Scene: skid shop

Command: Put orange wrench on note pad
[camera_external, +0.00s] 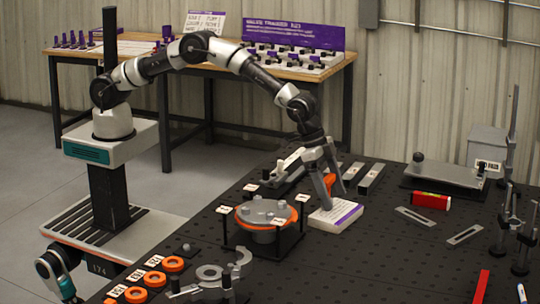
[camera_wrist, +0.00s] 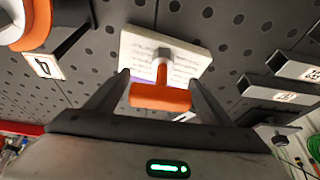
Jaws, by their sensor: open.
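The orange wrench (camera_wrist: 160,97) has an orange cross handle and a grey head; it also shows in the external view (camera_external: 329,181). In the wrist view its handle lies between my fingers and its grey head is over the white note pad (camera_wrist: 134,47). The note pad (camera_external: 333,218) has a purple edge and lies on the dark perforated table. My gripper (camera_external: 334,198) points down just above the pad. In the wrist view my gripper (camera_wrist: 159,78) is open, with its fingers on either side of the wrench. Whether the wrench touches the pad is unclear.
A round orange-rimmed flange (camera_external: 265,213) in a black fixture stands left of the pad. Grey bars (camera_external: 371,178) lie behind it to the right. A red box (camera_external: 430,201) and flat slotted pieces (camera_external: 464,234) lie at right.

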